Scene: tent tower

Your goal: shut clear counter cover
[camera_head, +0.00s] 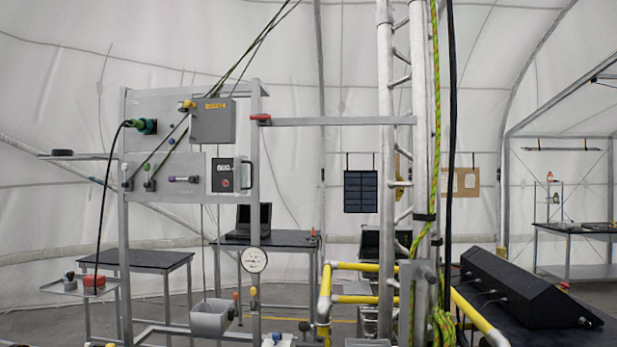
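A small dark counter-like box (223,175) with pale digits and a red round mark hangs on the grey panel of the metal frame at left. A thin dark bracket-shaped outline (245,174) stands out at its right side. This may be the clear cover swung open, but it is too small and see-through to be sure. Neither of my grippers shows in the head view.
A grey box (213,120) with a yellow label sits above the counter. Cables and a green connector (145,126) are nearby. A gauge (254,260), grey bin (211,317), yellow rails (356,299) and lattice tower (387,170) stand lower and right.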

